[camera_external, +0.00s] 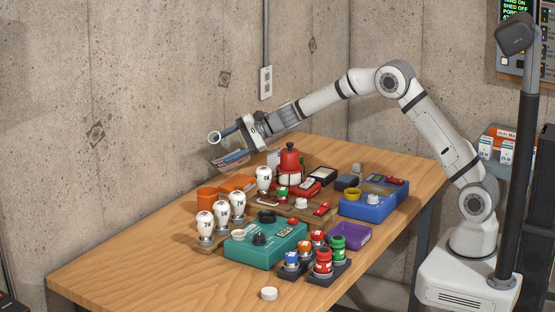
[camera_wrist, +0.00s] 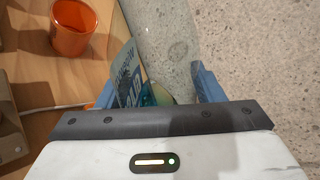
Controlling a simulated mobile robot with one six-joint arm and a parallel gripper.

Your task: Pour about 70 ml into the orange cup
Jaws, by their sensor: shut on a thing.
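The orange cup (camera_external: 206,196) stands on the left part of the table, behind the white-topped bulbs. In the wrist view the orange cup (camera_wrist: 72,28) is upright at upper left, its inside dark. My gripper (camera_external: 228,133) is raised above the table near the wall, up and to the right of the cup. In the wrist view my gripper's blue fingers (camera_wrist: 160,82) flank a teal, glassy shape. Its contents and any flow cannot be made out.
The front left tabletop (camera_external: 120,270) is clear.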

